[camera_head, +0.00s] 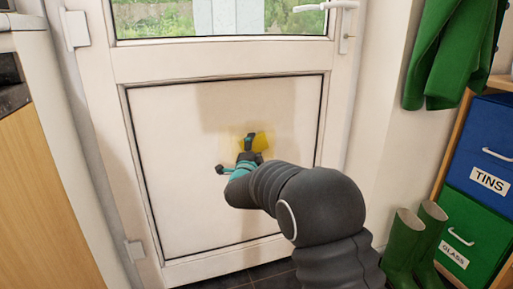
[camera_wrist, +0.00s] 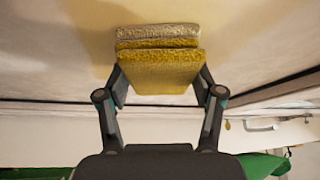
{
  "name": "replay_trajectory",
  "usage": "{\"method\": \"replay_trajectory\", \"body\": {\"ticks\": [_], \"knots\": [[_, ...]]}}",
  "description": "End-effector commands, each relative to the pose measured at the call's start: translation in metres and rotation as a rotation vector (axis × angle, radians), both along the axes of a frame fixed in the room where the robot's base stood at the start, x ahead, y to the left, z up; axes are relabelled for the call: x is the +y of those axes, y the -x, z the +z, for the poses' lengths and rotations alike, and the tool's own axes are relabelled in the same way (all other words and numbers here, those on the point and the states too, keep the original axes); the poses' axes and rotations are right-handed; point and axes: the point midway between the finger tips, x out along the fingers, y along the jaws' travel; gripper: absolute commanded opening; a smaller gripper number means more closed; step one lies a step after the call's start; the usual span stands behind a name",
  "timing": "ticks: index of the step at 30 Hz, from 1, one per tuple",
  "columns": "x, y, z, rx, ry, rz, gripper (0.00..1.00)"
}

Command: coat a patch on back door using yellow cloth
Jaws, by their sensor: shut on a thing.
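The back door (camera_head: 190,190) is white, with a framed lower panel and a window above. My gripper (camera_head: 250,145) is in front of the panel's middle, shut on a folded yellow cloth (camera_head: 261,142). In the wrist view the cloth (camera_wrist: 160,72) is a thick folded pad between my two fingers (camera_wrist: 160,88), with a paler layer on its far side. The pad is against or very close to the door panel (camera_wrist: 50,60); I cannot tell which. A faint yellowish tint shows on the panel around the cloth. My gripper hides part of that area.
A wooden-sided counter (camera_head: 40,190) stands at the left. Green boots (camera_head: 405,245), a hanging green coat (camera_head: 450,50) and a shelf with a blue TINS bin (camera_head: 485,150) and a green GLASS bin (camera_head: 470,235) are at the right. The door handle (camera_head: 343,25) is upper right.

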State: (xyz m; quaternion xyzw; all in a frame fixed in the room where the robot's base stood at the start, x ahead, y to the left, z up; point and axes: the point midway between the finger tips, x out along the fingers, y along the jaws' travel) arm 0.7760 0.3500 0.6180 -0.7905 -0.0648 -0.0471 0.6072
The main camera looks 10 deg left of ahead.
Motion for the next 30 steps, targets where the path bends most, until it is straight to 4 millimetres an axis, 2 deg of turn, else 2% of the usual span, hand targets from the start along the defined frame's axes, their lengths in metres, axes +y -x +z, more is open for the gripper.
{"method": "replay_trajectory", "body": {"ticks": [12, 20, 30], "knots": [[0.028, 0.016, 0.000, 0.000, 0.000, 0.004, 0.39], [0.036, 0.021, 0.000, 0.000, 0.001, 0.005, 0.39], [0.055, 0.034, 0.000, 0.000, 0.001, 0.005, 0.39]]}}
